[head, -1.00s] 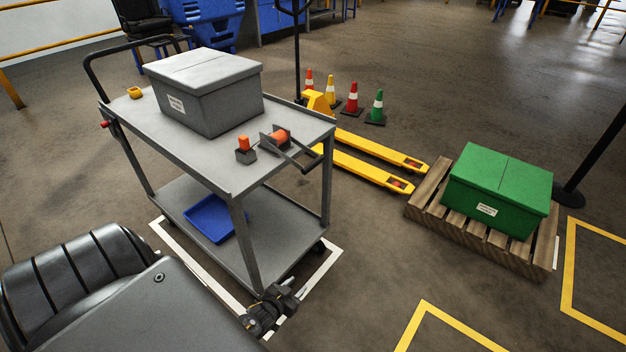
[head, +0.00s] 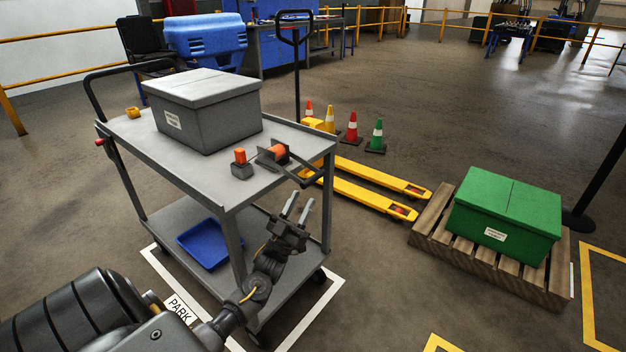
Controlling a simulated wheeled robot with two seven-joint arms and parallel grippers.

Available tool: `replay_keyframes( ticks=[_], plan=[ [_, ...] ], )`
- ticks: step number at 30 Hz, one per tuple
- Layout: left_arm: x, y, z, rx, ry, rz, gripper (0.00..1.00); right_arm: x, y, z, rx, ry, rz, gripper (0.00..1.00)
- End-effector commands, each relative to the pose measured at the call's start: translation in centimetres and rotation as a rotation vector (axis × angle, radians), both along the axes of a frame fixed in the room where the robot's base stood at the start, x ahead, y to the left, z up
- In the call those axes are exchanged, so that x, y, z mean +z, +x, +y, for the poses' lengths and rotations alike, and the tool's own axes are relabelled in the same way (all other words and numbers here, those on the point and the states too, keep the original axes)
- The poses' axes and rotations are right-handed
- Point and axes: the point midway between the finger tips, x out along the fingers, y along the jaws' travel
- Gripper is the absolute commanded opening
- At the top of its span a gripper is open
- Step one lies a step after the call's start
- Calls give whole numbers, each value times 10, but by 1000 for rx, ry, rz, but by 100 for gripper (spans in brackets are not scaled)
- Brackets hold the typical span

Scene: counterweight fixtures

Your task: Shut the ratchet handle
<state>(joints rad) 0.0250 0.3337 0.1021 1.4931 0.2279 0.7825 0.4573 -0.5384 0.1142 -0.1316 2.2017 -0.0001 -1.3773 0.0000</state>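The ratchet (head: 271,154), with an orange spool between dark side plates, sits on the front right corner of the grey cart's top shelf (head: 200,178). Its handle (head: 304,179) sticks out past the cart's right edge, swung away from the spool. A small block with an orange top (head: 240,164) stands just left of it. My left gripper (head: 297,206) is in front of the cart, below and apart from the handle. Its two fingers point up, spread apart with nothing between them. My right gripper is not in view.
A grey lidded box (head: 205,115) stands on the cart behind the ratchet. A blue tray (head: 203,244) lies on the lower shelf. Right of the cart are a yellow pallet jack (head: 370,197), several cones and a green box (head: 505,215) on a pallet. Floor at front right is clear.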

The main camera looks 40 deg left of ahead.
Motion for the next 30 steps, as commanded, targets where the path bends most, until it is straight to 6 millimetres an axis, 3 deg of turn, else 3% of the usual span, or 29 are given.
replay_keyframes(
  ticks=[4,12,25,30],
  plan=[
    [24,21,1,0,1,-3,40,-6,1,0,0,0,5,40],
    [49,49,1,1,1,1,40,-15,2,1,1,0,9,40],
    [54,55,1,1,1,2,40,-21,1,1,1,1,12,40],
    [54,55,1,1,1,2,17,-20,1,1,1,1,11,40]
  ],
)
